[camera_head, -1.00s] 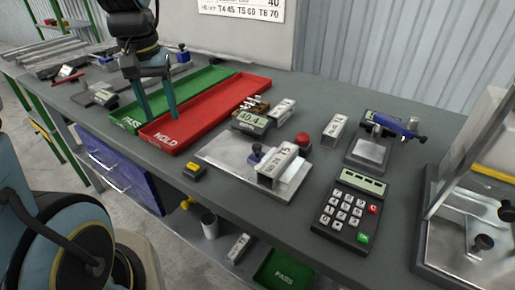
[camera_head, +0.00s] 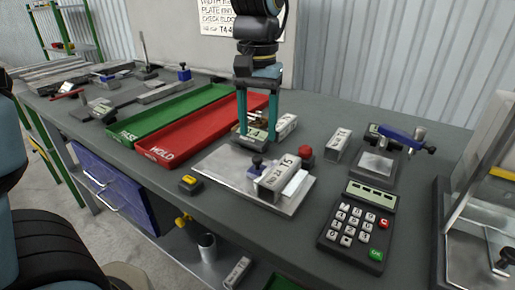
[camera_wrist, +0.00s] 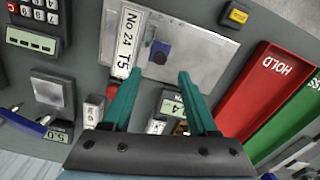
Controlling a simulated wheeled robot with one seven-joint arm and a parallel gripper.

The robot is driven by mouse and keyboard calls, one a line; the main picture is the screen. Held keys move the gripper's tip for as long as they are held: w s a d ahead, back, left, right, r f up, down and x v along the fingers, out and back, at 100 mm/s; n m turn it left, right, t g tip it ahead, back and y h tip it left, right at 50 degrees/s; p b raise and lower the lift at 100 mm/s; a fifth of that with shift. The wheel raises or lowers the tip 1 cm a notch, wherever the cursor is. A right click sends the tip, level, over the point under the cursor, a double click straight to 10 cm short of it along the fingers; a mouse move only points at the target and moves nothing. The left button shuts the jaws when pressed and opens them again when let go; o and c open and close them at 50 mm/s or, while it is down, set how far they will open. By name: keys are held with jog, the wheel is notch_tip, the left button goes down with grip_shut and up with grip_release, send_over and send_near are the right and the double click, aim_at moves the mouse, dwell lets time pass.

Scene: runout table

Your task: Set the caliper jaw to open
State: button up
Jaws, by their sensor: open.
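A grey measuring tool with a small display and a long bar (camera_head: 104,110), which looks like the caliper, lies at the left of the bench in the head view. Its jaw setting is too small to tell. My gripper (camera_head: 258,139) is open and empty, pointing down over the middle of the bench, to the right of that tool and apart from it. In the wrist view, my gripper (camera_wrist: 163,74) has its fingers spread over a metal plate (camera_wrist: 205,50) with a blue knob. A small display unit (camera_wrist: 172,106) shows between the fingers, and fingers partly hide it in the head view.
A green tray (camera_head: 178,112) and a red HOLD tray (camera_head: 200,128) lie between the tool and my gripper. A block marked T5 (camera_head: 279,178) sits on the plate. A red button (camera_head: 305,153), a keypad (camera_head: 357,222) and a blue-armed gauge (camera_head: 398,140) are to the right.

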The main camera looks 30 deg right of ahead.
aim_at(257, 156)
notch_tip(257, 156, down, 6)
dwell(0.4)
grip_shut()
dwell(0.3)
jog(key=shift+w, duration=0.1)
dwell(0.9)
